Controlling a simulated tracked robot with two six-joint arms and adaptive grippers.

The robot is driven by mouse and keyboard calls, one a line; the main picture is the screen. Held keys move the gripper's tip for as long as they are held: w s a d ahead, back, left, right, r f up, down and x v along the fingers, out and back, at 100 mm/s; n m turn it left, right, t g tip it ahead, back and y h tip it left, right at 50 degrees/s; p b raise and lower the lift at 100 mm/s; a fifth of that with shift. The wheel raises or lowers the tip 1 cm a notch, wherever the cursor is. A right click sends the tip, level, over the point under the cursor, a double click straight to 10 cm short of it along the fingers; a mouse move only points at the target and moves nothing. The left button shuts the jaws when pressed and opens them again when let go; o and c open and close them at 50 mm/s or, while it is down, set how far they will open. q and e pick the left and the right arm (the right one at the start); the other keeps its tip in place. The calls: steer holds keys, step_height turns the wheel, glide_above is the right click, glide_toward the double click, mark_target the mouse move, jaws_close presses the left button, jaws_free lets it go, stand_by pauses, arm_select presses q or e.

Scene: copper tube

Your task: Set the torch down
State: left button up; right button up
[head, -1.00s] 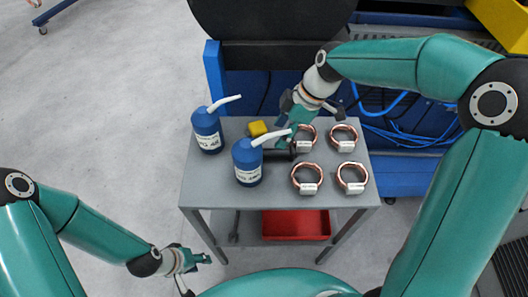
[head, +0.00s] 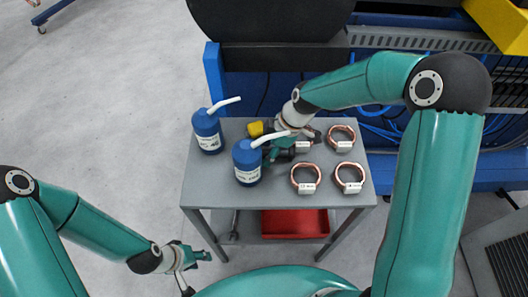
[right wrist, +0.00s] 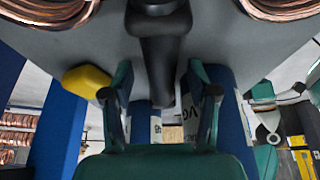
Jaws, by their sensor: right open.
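The black torch (head: 283,154) is on the grey table, beside the front blue bottle, partly covered by my right gripper in the head view. In the right wrist view the torch (right wrist: 163,45) runs between the two fingers. My right gripper (head: 284,141) is open around it, with a gap visible on each side in the wrist view (right wrist: 157,80). My left gripper (head: 198,257) hangs low, left of the table and away from everything; its fingers are too small to read.
Two blue bottles (head: 207,130) (head: 246,162) with white spouts stand at the table's left. A yellow object (head: 255,129) sits close to the gripper. Several copper coils (head: 306,178) with white tags lie at the right. The front strip of the grey tabletop (head: 270,199) is clear.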

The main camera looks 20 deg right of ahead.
jaws_close()
steer(key=shift+r, duration=0.2)
